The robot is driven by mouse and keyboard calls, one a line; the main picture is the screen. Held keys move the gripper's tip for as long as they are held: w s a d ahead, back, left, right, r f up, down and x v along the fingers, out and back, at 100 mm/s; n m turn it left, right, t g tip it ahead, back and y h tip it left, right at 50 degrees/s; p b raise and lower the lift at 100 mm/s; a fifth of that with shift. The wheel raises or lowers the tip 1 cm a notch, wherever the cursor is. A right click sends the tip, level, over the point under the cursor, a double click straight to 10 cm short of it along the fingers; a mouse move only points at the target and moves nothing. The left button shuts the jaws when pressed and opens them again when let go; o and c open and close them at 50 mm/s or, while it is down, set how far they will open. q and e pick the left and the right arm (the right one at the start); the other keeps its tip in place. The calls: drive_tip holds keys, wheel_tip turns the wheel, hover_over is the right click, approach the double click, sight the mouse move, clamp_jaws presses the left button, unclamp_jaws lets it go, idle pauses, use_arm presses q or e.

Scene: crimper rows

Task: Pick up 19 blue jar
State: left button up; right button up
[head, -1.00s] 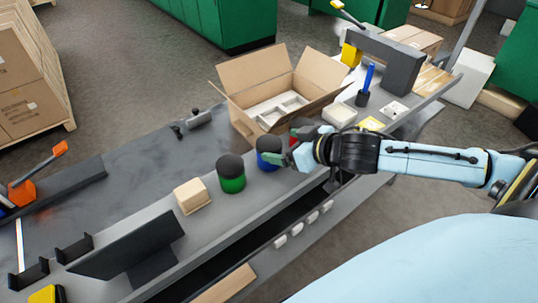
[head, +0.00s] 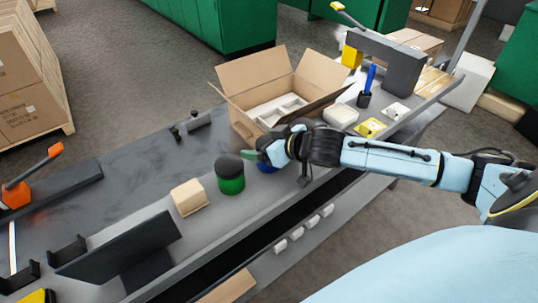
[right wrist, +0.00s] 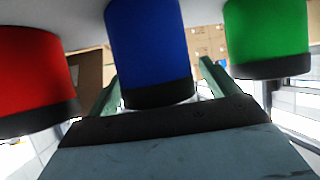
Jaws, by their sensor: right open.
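The blue jar (head: 267,168), with a black lid, stands on the grey bench, mostly hidden by my right gripper (head: 265,152) in the head view. In the right wrist view, which looks upside down, the blue jar (right wrist: 150,50) is between the two open green fingers of my right gripper (right wrist: 158,80). I cannot tell whether either finger touches it. My left gripper is not in view.
A green jar (head: 230,178) stands close on the left of the blue one. A red jar (right wrist: 35,75) is on its other side, hidden in the head view. An open carton (head: 240,90) is behind. A beige block (head: 188,197) sits further left.

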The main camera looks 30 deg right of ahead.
drive_tip(key=shift+r, duration=0.1)
drive_tip(key=c, duration=1.5)
drive_tip(key=shift+r, duration=0.15)
drive_tip(key=shift+c, duration=0.2)
